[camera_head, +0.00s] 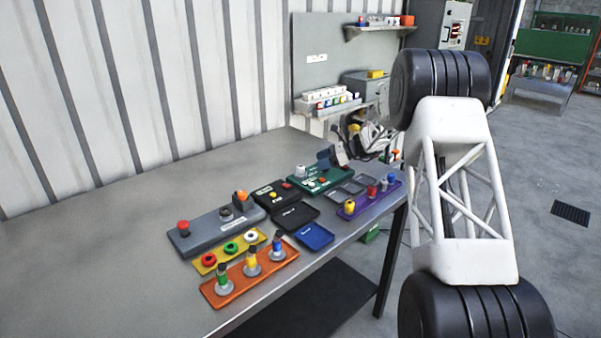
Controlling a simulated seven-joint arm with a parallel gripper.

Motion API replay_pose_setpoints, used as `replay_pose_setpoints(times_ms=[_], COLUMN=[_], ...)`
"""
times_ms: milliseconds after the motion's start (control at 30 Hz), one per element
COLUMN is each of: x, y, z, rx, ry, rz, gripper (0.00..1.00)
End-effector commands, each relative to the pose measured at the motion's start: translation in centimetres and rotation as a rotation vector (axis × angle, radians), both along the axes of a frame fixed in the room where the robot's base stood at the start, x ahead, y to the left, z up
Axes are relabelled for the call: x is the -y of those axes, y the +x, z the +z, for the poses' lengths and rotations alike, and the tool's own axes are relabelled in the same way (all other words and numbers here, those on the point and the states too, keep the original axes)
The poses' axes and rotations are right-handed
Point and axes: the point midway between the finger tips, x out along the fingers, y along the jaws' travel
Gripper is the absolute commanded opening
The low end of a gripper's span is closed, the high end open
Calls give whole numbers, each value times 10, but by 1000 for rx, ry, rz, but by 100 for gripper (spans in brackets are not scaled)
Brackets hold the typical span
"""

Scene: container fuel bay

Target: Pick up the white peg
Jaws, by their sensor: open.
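A purple tray (366,204) lies near the right end of the grey workbench and carries a row of small pegs. A red peg (372,191) and a yellow peg (349,206) stand nearer on the same tray. My gripper (335,157) is above the bench, to the left of the pale peg and apart from it. It is open and appears empty; its fingertips are small and partly unclear.
Shallow grey trays (352,187) and a green panel (322,181) lie under and beside my gripper. An orange tray (240,286) with several pegs, a yellow tray (210,262) with rings and a grey button box (200,236) stand left. The bench's left part is clear.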

Motion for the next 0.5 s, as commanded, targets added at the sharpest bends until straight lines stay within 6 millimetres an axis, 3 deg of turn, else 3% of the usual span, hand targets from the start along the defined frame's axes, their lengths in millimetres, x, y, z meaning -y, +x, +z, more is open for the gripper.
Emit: replay_pose_setpoints(times_ms=[267, 500], x=[-1, -15], y=[0, 0], z=[0, -6], rx=[0, 0], ry=[-1, -2], rz=[0, 0], gripper=[63, 63])
